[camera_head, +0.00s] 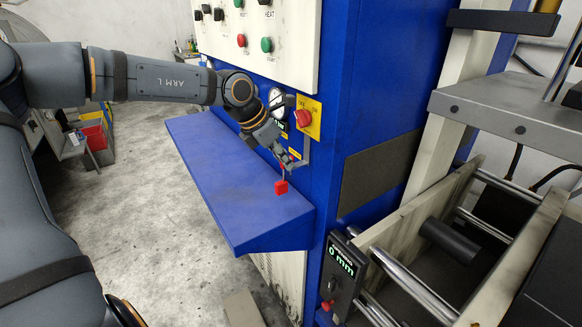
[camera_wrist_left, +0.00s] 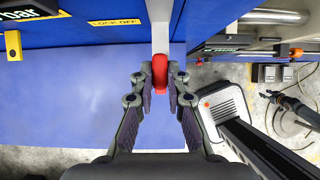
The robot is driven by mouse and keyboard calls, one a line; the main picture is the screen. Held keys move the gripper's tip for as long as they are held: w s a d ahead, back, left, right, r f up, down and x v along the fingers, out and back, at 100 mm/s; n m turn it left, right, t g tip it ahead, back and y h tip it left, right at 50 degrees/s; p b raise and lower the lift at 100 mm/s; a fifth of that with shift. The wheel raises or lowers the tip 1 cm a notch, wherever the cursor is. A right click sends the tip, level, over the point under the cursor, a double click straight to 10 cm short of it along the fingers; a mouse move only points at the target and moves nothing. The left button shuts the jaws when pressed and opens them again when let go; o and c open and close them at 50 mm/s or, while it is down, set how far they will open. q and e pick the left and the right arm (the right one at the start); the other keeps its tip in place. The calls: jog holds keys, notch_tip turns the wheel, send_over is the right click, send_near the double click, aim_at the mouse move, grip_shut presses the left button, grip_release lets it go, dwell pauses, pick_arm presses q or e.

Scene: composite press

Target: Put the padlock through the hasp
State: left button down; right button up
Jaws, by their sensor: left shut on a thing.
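The red padlock (camera_head: 281,187) is held just above the blue shelf, in front of the blue panel. My left gripper (camera_head: 284,165) is shut on it. In the left wrist view the padlock's red body (camera_wrist_left: 160,70) sits between my fingertips. A pale grey bar (camera_wrist_left: 160,34) meets the padlock's far end there, beside the LOCK OFF label. In the head view a grey metal piece, seemingly the hasp (camera_head: 306,149), stands below the red switch (camera_head: 303,117). I cannot tell whether the shackle passes through it. My right gripper is out of view.
The blue shelf (camera_head: 225,180) is bare beneath the padlock. The control panel (camera_head: 255,45) with its buttons is above my left arm. The press frame with steel rods (camera_head: 415,285) stands at the right, beside a 0 mm display (camera_head: 341,262).

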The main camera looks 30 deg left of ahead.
pick_arm(q)
jog(key=c, duration=1.3)
grip_release()
jog(key=shift+o, duration=0.2)
notch_tip(320, 180, up, 10)
jog(key=shift+f, duration=0.1)
